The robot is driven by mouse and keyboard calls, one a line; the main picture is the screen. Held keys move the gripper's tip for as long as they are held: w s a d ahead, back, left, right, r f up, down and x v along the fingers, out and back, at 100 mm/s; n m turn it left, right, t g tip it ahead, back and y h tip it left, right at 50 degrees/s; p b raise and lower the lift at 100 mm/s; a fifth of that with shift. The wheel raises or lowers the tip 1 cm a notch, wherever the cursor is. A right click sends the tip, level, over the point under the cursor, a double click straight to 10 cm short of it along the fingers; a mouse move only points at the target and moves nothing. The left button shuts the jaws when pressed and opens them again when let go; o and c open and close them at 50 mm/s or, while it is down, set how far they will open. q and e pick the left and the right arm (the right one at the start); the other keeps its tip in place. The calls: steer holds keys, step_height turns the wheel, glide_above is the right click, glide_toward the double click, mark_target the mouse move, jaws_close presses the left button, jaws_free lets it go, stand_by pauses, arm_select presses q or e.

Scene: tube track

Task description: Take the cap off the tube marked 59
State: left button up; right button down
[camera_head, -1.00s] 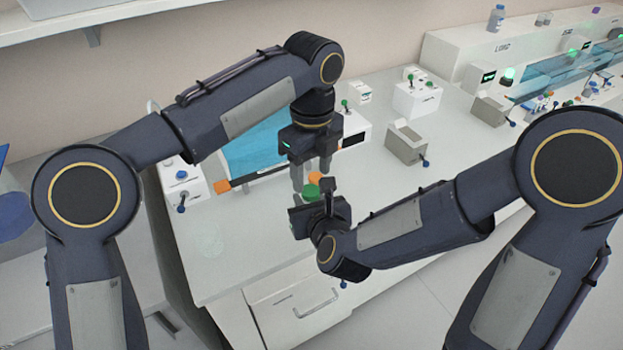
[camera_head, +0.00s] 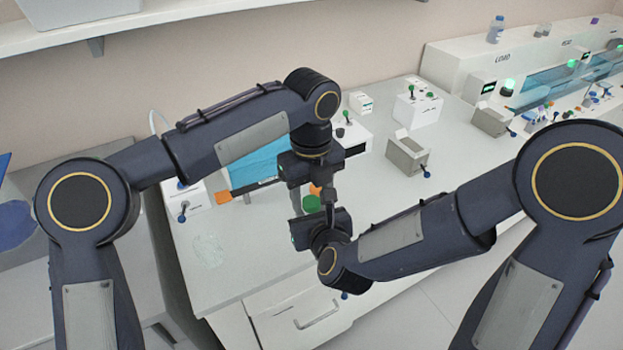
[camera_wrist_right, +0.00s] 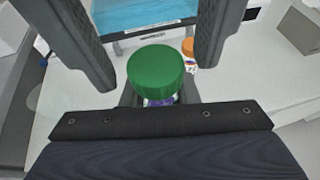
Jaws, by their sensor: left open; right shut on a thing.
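A green-capped tube (camera_wrist_right: 155,72) is gripped upright in my right gripper (camera_wrist_right: 160,101). Its cap also shows in the head view (camera_head: 312,203). Most of its body and any number on it are hidden. My left gripper (camera_head: 312,196) is above it, open and pointing down. In the right wrist view the left gripper's two dark fingers (camera_wrist_right: 156,74) stand apart on either side of the green cap, with gaps visible.
An orange-capped tube (camera_wrist_right: 188,47) stands just behind the green cap. A device with a blue panel (camera_head: 255,165) lies behind my left gripper.

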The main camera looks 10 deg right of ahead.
arm_select(q)
steer(key=shift+f, duration=0.25)
steer(key=c, duration=1)
steer(key=n, duration=0.3)
steer(key=o, duration=1.1)
steer(key=shift+c, duration=0.2)
steer(key=shift+r, duration=0.1)
